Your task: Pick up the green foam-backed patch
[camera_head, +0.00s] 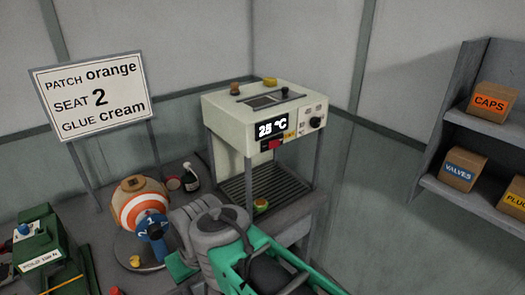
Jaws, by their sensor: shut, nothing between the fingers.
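My grey and green arm fills the bottom middle, left of and in front of this piece. My gripper's fingers do not show; they are out of sight behind the arm or below the picture.
The cream press (262,110) reads 25 °C and has posts around its bed. An orange-striped ball (141,204), a blue numbered part (154,236) and a bottle (190,179) stand left. A green machine (45,255) is far left. The sign (92,95) says patch orange.

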